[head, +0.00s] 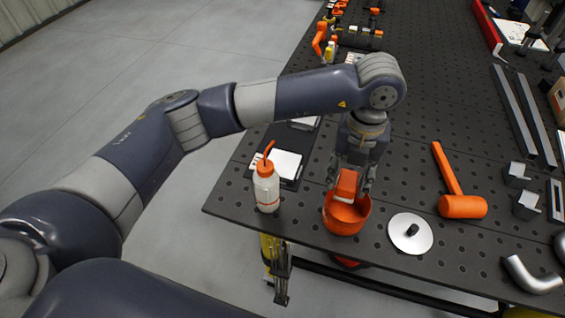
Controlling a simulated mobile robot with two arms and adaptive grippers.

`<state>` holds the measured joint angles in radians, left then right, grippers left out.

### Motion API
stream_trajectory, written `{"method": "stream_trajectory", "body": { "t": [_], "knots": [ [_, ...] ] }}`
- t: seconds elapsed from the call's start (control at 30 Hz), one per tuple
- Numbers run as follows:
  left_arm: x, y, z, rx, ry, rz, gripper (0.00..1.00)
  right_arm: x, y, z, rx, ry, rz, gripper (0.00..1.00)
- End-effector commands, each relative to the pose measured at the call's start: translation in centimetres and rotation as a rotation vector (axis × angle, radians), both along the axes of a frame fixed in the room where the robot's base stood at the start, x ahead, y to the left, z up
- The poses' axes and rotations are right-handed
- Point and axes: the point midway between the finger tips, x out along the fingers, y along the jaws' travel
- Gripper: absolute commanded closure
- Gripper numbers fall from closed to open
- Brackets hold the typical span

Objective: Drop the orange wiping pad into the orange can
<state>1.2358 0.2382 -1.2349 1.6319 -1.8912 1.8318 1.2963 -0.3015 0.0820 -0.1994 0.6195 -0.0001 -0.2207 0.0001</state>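The orange can (346,222) stands upright near the front edge of the dark perforated table, with its open top facing up. My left gripper (349,187) points down over the can. It is shut on the orange wiping pad (346,185), which is at the can's mouth, over the rear part of the opening. The pad's lower end overlaps the rim in this view, so I cannot tell how far inside it reaches. My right gripper is not in view.
A white bottle with an orange spout (267,188) stands left of the can. A white disc lid with a black knob (410,233) lies to its right. An orange mallet (460,205) and metal bars (523,112) lie farther right. A clipboard (283,164) lies behind the bottle.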

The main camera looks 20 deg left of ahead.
Motion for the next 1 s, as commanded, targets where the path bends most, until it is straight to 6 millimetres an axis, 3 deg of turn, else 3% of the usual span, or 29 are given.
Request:
{"method": "stream_trajectory", "body": {
  "t": [0.47,1.0],
  "knots": [
    [0.1,0.0,0.7,-0.001,-0.002,0.0,0.41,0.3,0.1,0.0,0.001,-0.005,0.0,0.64],
    [0.1,0.0,10.7,0.0,-0.002,0.0,0.41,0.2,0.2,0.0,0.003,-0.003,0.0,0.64]
  ]
}}
